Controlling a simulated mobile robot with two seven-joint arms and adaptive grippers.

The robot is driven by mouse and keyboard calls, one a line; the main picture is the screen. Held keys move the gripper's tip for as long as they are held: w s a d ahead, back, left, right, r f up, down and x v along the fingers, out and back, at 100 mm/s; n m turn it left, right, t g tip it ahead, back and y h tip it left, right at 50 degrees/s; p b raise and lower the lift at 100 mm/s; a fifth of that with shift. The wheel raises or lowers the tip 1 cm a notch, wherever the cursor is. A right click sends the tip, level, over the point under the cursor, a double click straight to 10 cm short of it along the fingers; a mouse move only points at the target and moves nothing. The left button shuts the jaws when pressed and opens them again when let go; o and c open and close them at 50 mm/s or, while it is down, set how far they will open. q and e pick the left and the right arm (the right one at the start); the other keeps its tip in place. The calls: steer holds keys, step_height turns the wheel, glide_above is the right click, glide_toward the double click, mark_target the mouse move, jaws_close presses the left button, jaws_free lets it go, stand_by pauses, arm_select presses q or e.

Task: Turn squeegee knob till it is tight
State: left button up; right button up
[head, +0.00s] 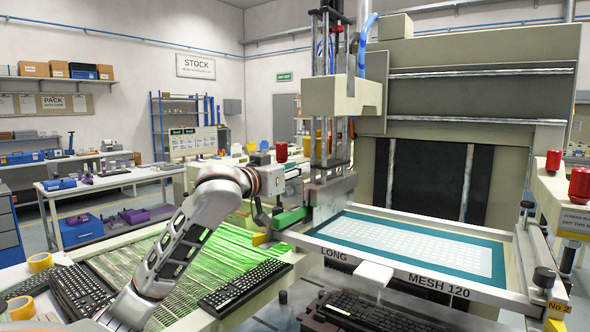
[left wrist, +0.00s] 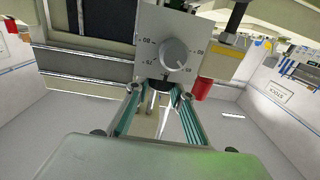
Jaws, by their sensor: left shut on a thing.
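In the head view my left gripper (head: 292,172) reaches in from the left to the near side of the press's squeegee head (head: 333,192). In the left wrist view its two fingers (left wrist: 158,88) close together at a small dark part below a dial panel. It looks shut on the squeegee knob, but the fingers hide most of that part and I cannot tell its tightness. Just beyond the fingertips, a round grey dial (left wrist: 176,53) with numbers around it sits on the pale panel (left wrist: 150,22). My right gripper is not in view.
The framed screen (head: 420,248), marked MESH 120, lies right of the squeegee head. A keyboard (head: 245,285) lies on the green slatted conveyor; another keyboard (head: 370,312) sits in front of the press. Tape rolls (head: 40,263) lie at the left.

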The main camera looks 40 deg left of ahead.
arm_select(q)
steer(key=shift+a+m+h, duration=0.1)
steer(key=shift+m+h, duration=0.2)
steer(key=shift+h, duration=0.2)
steer(key=shift+f+m+h, duration=0.1)
steer(key=shift+m+h, duration=1)
steer(key=shift+h, duration=0.6)
steer(key=m+h, duration=0.1)
steer(key=h, duration=0.1)
steer(key=m+g+h, duration=0.1)
steer(key=m+h, duration=0.1)
steer(key=h, duration=0.1)
steer(key=shift+r+h, duration=0.2)
steer(key=shift+h, duration=0.1)
steer(key=m+g+h, duration=0.4)
steer(key=m+h, duration=0.1)
steer(key=h, duration=0.1)
steer(key=shift+m+g, duration=0.3)
steer(key=shift+g, duration=0.1)
steer(key=shift+m+g+h, duration=0.5)
steer(key=shift+g+h, duration=0.1)
steer(key=shift+g, duration=0.1)
steer(key=shift+f, duration=0.15)
steer(key=shift+d+f, duration=0.1)
steer(key=shift+d, duration=0.1)
steer(key=o, duration=1.1)
steer(key=shift+o, duration=0.2)
